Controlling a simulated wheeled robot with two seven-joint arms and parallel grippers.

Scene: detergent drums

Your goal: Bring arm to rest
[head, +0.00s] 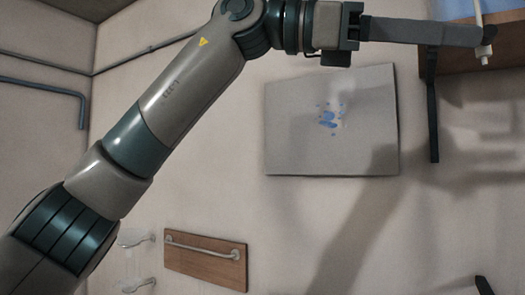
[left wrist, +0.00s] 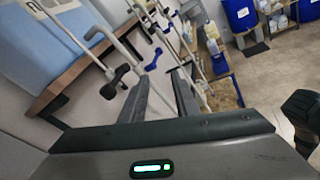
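My left arm reaches from the lower left to the top right of the head view. My left gripper (head: 482,36) is seen edge-on there, its fingers pointing right beside a wooden-edged surface. In the left wrist view my left gripper (left wrist: 161,76) has its two dark fingers apart, with a gap and nothing clearly held between them. The right gripper cannot be made out in either view.
A pale panel with blue spots (head: 330,145) and a wooden board with a grab rail (head: 205,262) are on the wall. In the left wrist view, poles with dark and blue handles (left wrist: 118,75) are close by the fingers. Blue drums (left wrist: 240,14) stand farther back.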

